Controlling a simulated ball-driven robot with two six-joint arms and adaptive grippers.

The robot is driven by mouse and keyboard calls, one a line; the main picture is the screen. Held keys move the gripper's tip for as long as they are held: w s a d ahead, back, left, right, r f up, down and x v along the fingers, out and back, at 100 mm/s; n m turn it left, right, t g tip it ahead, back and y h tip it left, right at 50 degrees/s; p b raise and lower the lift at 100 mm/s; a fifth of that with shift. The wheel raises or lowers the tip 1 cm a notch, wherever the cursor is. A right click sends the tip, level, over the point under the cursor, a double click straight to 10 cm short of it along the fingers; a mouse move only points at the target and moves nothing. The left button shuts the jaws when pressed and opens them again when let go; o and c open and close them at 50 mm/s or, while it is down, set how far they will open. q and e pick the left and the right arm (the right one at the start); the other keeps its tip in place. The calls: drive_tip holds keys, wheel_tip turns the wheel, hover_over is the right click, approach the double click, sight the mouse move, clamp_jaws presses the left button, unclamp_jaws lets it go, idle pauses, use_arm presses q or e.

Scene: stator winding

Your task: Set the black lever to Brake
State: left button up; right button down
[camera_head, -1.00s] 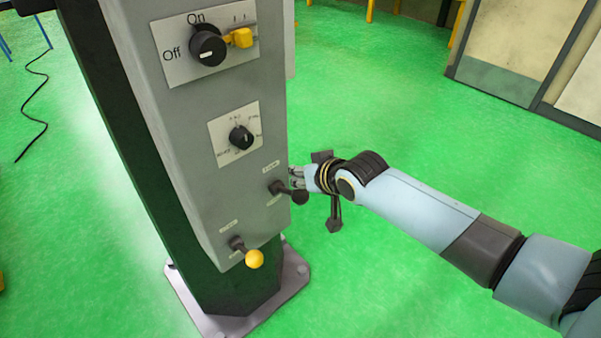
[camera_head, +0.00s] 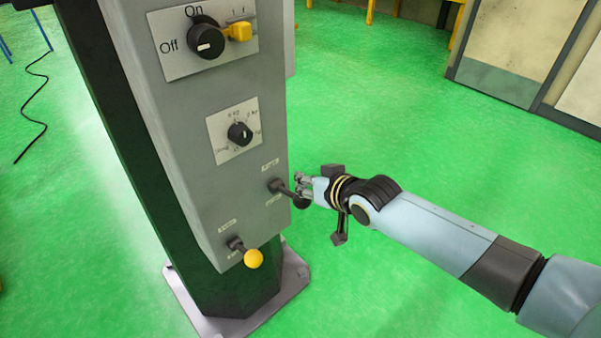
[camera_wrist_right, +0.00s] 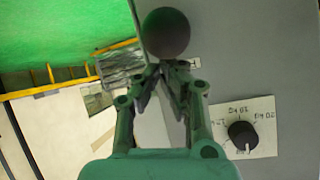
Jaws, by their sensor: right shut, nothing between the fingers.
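The black lever (camera_head: 287,191) sticks out of the lower front of the grey control column (camera_head: 200,150), its ball knob pointing right and slightly down. Small labels sit above and below its base, too small to read. My right gripper (camera_head: 299,181) is shut and empty beside the lever, close to the knob. In the right wrist view the black ball knob (camera_wrist_right: 167,33) is just beyond the shut fingertips (camera_wrist_right: 160,68); I cannot tell whether they touch it. My left gripper is not in view.
A yellow-knobbed lever (camera_head: 253,258) sits lower on the column. Above are a small black dial (camera_head: 240,134), a large On/Off knob (camera_head: 206,42) and a yellow switch (camera_head: 239,32). Green floor (camera_head: 400,120) right of the column is open.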

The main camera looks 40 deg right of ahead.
drive_tip(key=shift+s+f, duration=0.25)
drive_tip(key=shift+f, duration=0.25)
drive_tip(key=f+t+b, duration=0.1)
drive_tip(key=t+b, duration=0.1)
drive_tip(key=s+f+t+b, duration=0.1)
drive_tip(key=b, duration=0.1)
drive_tip(key=shift+s+f+t, duration=0.1)
drive_tip(key=shift+f+t, duration=0.2)
drive_tip(key=shift+t, duration=0.1)
drive_tip(key=f+t+b, duration=0.1)
drive_tip(key=b, duration=0.3)
drive_tip(key=f+t+b, duration=0.1)
drive_tip(key=t+b, duration=0.1)
drive_tip(key=b, duration=0.2)
drive_tip(key=s+f+t+b, duration=0.1)
drive_tip(key=f+b, duration=0.1)
drive_tip(key=b, duration=0.3)
drive_tip(key=shift+d+f+m+t, duration=0.1)
drive_tip(key=shift+m+t, duration=0.3)
drive_tip(key=shift+f, duration=0.2)
